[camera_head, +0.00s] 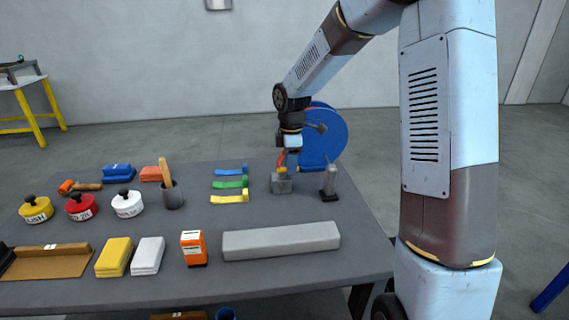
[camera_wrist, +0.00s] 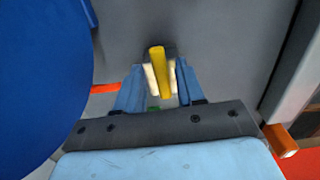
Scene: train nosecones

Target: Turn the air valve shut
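The air valve (camera_head: 281,184) is a small grey block with a yellow part on top, near the right side of the dark table. My gripper (camera_head: 291,156) points down over it, in front of a blue reel. In the wrist view the yellow lever (camera_wrist: 158,70) stands between the pale pads of my gripper (camera_wrist: 160,80), with no clear gap on either side. The gripper looks shut on it. The valve body is mostly hidden there behind the lever and fingers. A red-orange strip, perhaps a hose, rises beside the yellow part.
The large blue reel (camera_head: 326,137) is close behind my gripper and fills the left of the wrist view (camera_wrist: 40,75). A dark-based grey post (camera_head: 329,182) stands right of the valve. Coloured strips (camera_head: 230,184) lie to its left, and a long grey bar (camera_head: 281,240) lies in front.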

